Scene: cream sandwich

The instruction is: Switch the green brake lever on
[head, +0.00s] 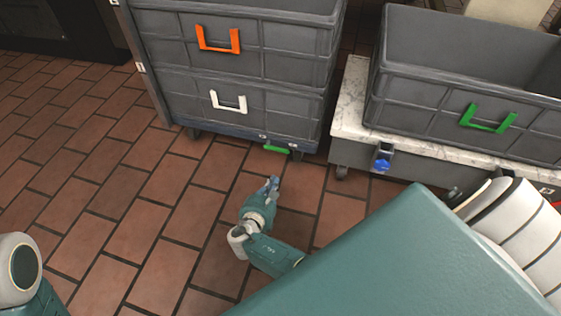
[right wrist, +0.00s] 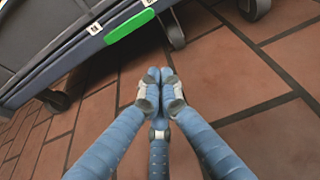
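The green brake lever (head: 276,149) sticks out low at the front edge of the blue wheeled base under the stacked grey crates. In the right wrist view it is a green bar (right wrist: 130,25) at the top, just beyond my fingertips and a little left of them. My right gripper (head: 271,184) is in front of the lever, low over the floor, with a gap between them. Its blue fingers (right wrist: 160,82) are drawn together at the tips with nothing between them. My left gripper is out of view; only part of my left arm shows.
Grey crates with an orange handle (head: 219,40) and a white handle (head: 229,102) stand on the dolly (head: 225,131). At right, a grey crate with a green handle (head: 487,118) sits on a marble-topped platform (head: 352,95) with a blue knob (head: 382,164). Tiled floor (head: 110,200) is clear at left.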

